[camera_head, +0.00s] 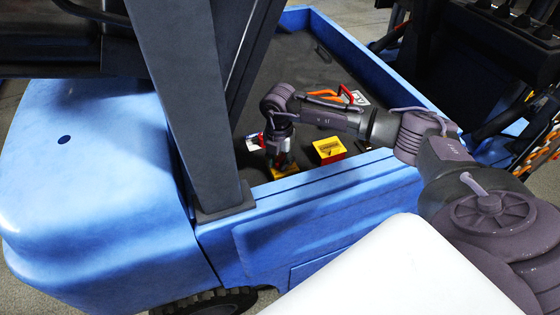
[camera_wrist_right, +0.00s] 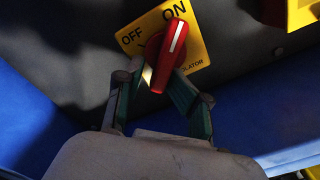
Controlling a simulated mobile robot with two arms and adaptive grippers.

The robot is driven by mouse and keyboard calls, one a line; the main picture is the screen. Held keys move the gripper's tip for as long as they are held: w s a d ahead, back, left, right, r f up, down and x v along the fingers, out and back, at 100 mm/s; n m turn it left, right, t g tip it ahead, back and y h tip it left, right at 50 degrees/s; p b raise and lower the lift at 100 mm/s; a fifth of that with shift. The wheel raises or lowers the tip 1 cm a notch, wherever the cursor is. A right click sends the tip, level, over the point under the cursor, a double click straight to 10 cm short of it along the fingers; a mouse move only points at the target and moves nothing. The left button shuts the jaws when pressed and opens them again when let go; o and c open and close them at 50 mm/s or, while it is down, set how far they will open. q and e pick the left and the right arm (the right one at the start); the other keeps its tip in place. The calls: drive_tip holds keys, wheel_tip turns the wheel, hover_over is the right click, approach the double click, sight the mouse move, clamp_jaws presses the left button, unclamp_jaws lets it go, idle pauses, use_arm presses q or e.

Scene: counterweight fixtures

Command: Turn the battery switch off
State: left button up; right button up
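The battery switch is a red rotary knob (camera_wrist_right: 168,52) on a yellow plate (camera_wrist_right: 193,52) marked OFF and ON. Its white line slants up to the right, toward the word ON. In the head view the yellow plate (camera_head: 285,171) lies below my right gripper (camera_head: 281,160), which points down at it. In the right wrist view the two fingers of my right gripper (camera_wrist_right: 160,80) close in on either side of the knob's near end. They appear to hold it, though the contact is partly hidden. My left gripper is not in view.
A yellow box with a red base (camera_head: 329,150) stands just right of the gripper. An orange and red item (camera_head: 335,95) and a white label lie farther back on the dark deck. The blue vehicle wall (camera_head: 330,190) runs in front, and a dark post (camera_head: 190,100) rises at left.

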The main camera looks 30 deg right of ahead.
drive_tip(key=shift+s+f, duration=0.15)
drive_tip(key=shift+f, duration=0.1)
drive_tip(key=shift+s+n+b, duration=0.1)
drive_tip(key=shift+n+b, duration=0.2)
drive_tip(key=shift+n, duration=0.3)
drive_tip(key=shift+c, duration=0.2)
drive_tip(key=shift+s+d+n+b, duration=0.1)
drive_tip(key=shift+s+n+b, duration=0.1)
drive_tip(key=shift+n, duration=0.5)
drive_tip(key=shift+s+d+n+b, duration=0.1)
drive_tip(key=shift+n+b, duration=0.05)
drive_tip(key=shift+n, duration=0.55)
clamp_jaws()
drive_tip(key=shift+s+d+f+n+b, duration=0.15)
drive_tip(key=shift+n+b, duration=0.35)
drive_tip(key=shift+n, duration=0.6)
drive_tip(key=shift+d+n, duration=0.2)
drive_tip(key=shift+n, duration=0.7)
